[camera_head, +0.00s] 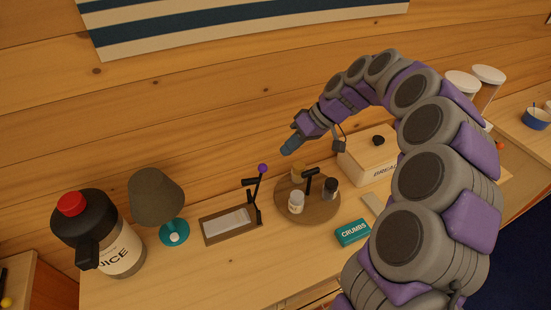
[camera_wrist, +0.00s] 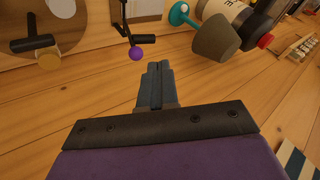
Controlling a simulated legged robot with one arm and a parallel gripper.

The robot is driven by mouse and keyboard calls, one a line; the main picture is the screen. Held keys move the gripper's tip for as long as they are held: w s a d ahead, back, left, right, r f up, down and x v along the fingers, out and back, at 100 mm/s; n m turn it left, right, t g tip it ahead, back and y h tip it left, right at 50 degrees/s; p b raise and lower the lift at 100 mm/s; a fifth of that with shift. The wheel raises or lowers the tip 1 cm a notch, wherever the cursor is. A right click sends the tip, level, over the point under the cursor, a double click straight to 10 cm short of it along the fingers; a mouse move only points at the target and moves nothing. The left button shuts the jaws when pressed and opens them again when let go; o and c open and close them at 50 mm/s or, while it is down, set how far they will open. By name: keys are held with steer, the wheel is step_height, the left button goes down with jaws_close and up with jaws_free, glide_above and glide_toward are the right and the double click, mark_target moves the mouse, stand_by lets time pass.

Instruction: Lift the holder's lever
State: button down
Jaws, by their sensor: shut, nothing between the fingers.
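The holder (camera_head: 206,233) is a wooden tray with a pale sheet or block in it, on the wooden counter. Its thin dark lever (camera_head: 258,188) stands nearly upright at the right end, topped by a purple ball (camera_head: 262,168). In the wrist view the purple ball (camera_wrist: 136,53) and the lever (camera_wrist: 124,22) hang from the top, just beyond and left of the fingertips. My gripper (camera_head: 290,148) is shut and empty, above and to the right of the ball in the head view. The blue fingers (camera_wrist: 158,68) show closed together, apart from the ball.
Right of the holder stands a round wooden tray (camera_head: 322,213) with small jars and a dark-handled item. A bread box (camera_head: 362,165) and a teal crumbs box (camera_head: 353,232) lie further right. A lamp (camera_head: 156,197) and a juice jug (camera_head: 118,249) stand left. The log wall is close behind.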

steer(key=w+d+f+t+p, duration=0.1)
steer(key=w+d+f, duration=0.4)
steer(key=w, duration=0.3)
steer(key=s+a+r+x, duration=0.1)
steer(key=x, duration=1)
steer(key=shift+s+a, duration=0.3)
steer(key=shift+a, duration=0.15)
steer(key=shift+a, duration=0.1)
steer(key=shift+s+a+r+t+h, duration=0.15)
steer(key=shift+a+h, duration=0.05)
steer(key=shift+a, duration=0.15)
steer(key=shift+s+a+r+t+h, duration=0.15)
steer(key=shift+a+h, duration=0.05)
steer(key=shift+a, duration=0.15)
steer(key=shift+d, duration=0.1)
